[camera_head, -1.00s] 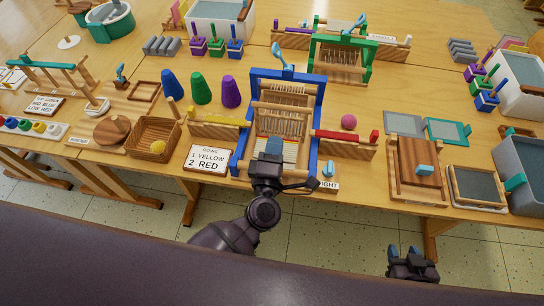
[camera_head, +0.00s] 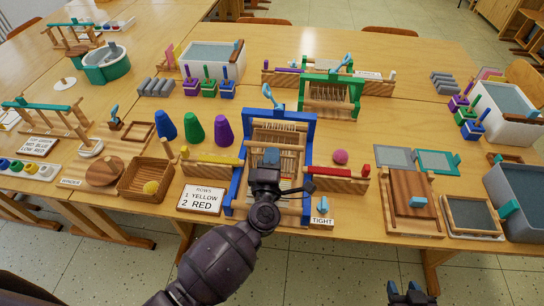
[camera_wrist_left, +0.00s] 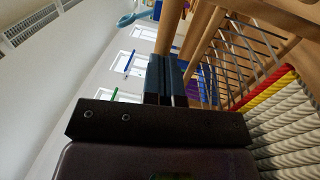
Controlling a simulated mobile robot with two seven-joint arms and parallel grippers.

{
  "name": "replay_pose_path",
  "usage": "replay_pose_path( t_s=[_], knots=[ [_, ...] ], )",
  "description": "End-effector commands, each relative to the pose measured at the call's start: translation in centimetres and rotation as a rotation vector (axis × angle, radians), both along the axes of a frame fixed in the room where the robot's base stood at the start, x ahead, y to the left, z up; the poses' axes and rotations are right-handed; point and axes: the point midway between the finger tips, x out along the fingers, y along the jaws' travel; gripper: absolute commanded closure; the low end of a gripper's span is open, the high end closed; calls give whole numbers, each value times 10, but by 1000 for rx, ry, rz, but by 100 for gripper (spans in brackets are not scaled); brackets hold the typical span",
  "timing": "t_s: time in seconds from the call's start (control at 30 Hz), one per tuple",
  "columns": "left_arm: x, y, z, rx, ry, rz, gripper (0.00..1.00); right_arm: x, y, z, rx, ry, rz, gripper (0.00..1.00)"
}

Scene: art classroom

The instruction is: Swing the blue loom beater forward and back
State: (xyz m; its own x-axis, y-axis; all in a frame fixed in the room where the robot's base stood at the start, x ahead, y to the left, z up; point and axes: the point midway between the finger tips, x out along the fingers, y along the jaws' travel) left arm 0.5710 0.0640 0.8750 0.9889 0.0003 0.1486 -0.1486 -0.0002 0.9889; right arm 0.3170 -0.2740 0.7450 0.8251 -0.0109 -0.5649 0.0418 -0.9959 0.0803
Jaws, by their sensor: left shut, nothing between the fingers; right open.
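The blue loom (camera_head: 236,186) stands on the front table, with an upright blue frame, wooden crossbars and pale warp threads. A light blue handle (camera_head: 271,97) sticks up at its top bar. The toothed wooden beater (camera_head: 290,162) is inside the frame, partly hidden by my arm. My left gripper (camera_head: 271,156) is shut and empty, in front of the beater; I cannot tell if it touches. In the left wrist view my shut fingers (camera_wrist_left: 166,82) are close to wooden bars (camera_wrist_left: 202,40), with red and yellow yarn rows at right. My right gripper (camera_head: 410,290) is open and empty, low in front of the table.
Yellow (camera_head: 212,159) and red (camera_head: 335,172) shuttles on wooden blocks flank the loom. A row sign (camera_head: 201,199) lies at its left, a small light blue knob (camera_head: 323,206) at its right. A green loom (camera_head: 331,96) stands behind. Coloured cones (camera_head: 193,130) stand left.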

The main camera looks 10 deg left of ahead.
Motion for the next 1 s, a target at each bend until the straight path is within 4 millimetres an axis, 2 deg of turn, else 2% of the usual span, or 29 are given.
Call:
replay_pose_path(
  t_s=[0.27, 0.6, 1.0],
  knots=[
    [4, 0, 6, -2, 30, 2, 100, 3, -1, 15, -1, -16, 0, 57],
    [23, 0, 7, 2, 118, 0, 100, -1, -4, 39, -5, -20, -4, 57],
    [55, -1, -2, -1, 120, 0, 100, 4, -3, 38, -6, -28, 1, 57]
  ],
)
